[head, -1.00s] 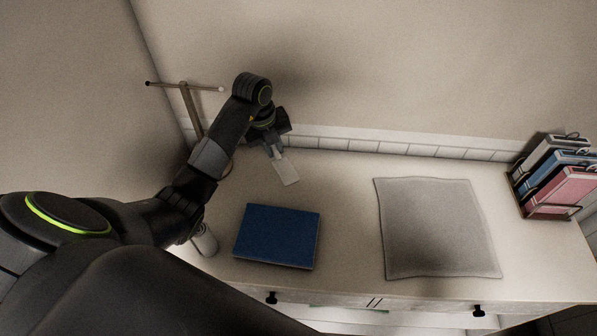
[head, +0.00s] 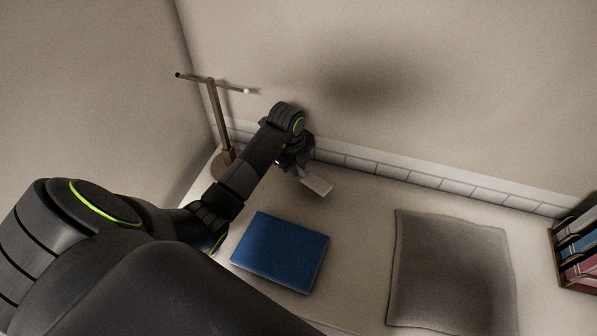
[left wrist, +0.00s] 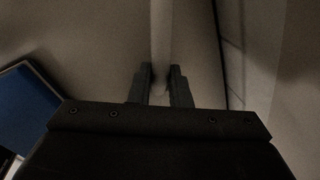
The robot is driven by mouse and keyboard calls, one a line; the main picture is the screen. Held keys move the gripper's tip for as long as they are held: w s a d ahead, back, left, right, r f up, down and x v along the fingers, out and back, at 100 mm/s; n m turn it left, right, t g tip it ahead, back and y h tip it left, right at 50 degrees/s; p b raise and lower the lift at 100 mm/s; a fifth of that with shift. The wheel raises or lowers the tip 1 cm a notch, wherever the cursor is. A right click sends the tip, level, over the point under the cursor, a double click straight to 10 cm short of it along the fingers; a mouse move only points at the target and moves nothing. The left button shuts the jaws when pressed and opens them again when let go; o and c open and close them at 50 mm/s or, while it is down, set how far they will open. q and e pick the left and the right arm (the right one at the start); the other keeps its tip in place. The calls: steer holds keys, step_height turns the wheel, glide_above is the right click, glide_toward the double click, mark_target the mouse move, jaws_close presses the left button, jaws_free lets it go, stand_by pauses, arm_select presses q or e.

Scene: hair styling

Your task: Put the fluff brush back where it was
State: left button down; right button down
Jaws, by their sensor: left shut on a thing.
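My left gripper (head: 302,171) is shut on a pale, flat thing, which I take to be the fluff brush (head: 317,185). It is over the back left of the table, near the tiled strip at the wall. In the left wrist view the brush (left wrist: 161,35) is a pale, narrow shape running up from between the two dark fingers (left wrist: 161,80). Its bristles cannot be made out, nor whether it touches the table. A T-shaped brown stand (head: 217,115) with a round base is left of the gripper. My right gripper is not in view.
A blue book or box (head: 280,252) lies in front of the gripper and also shows in the left wrist view (left wrist: 24,108). A grey cloth (head: 452,268) lies to its right. A rack of coloured folders (head: 578,250) is at the right edge. The tabletop between them is clear.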

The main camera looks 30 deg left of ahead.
arm_select(q)
step_height(320, 180, down, 3)
steer(key=shift+f, duration=0.1)
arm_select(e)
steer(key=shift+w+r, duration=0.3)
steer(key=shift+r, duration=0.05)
arm_select(q)
steer(key=shift+f, duration=0.15)
steer(key=c, duration=1.3)
jaws_free()
steer(key=shift+c, duration=0.2)
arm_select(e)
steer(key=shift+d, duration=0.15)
